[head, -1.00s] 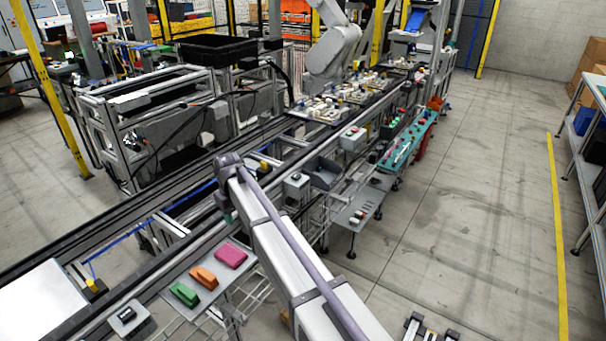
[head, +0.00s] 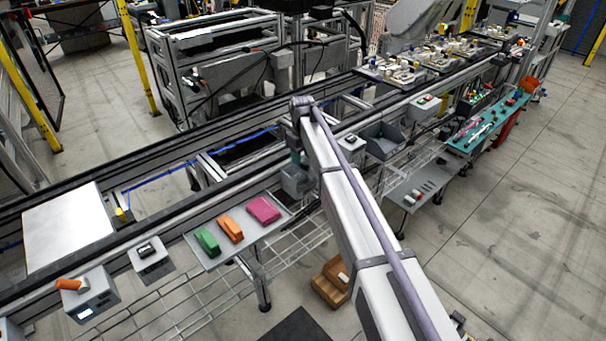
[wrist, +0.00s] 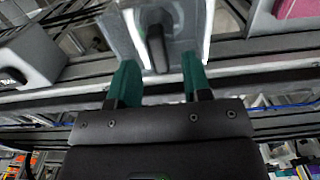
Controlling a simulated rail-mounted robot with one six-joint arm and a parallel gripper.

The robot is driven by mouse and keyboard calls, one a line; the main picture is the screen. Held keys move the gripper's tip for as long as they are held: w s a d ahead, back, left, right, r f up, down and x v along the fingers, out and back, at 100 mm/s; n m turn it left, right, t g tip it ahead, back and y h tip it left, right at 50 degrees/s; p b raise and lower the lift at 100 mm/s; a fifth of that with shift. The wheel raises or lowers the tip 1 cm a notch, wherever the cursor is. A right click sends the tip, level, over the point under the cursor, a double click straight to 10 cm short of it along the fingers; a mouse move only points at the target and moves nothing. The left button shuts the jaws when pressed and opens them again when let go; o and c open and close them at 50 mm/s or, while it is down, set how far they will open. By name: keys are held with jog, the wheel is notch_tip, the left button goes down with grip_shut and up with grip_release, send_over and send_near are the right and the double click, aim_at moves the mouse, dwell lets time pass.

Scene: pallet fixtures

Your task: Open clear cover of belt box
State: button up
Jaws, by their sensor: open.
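The belt box (head: 297,182) is a small grey box with a see-through look, on the near side of the conveyor, right of the pink block. In the wrist view its clear cover (wrist: 110,30) shows pale edges and a dark elongated part at its middle. My gripper (head: 296,158) points down just above the box. In the wrist view my gripper (wrist: 160,65) has two green fingers, apart and with nothing between them. The dark part lies just ahead of the gap. Whether a finger touches the cover cannot be told.
A shelf left of the box holds a green block (head: 207,242), an orange block (head: 231,229) and a pink block (head: 263,209). Grey control boxes (head: 92,293) stand further left. A grey bin (head: 384,140) is to the right. The conveyor rail runs behind.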

aim_at(303, 162)
notch_tip(303, 162, down, 3)
jog(key=shift+f+b, duration=0.1)
jog(key=shift+b, duration=0.55)
jog(key=shift+r, duration=0.2)
grip_shut()
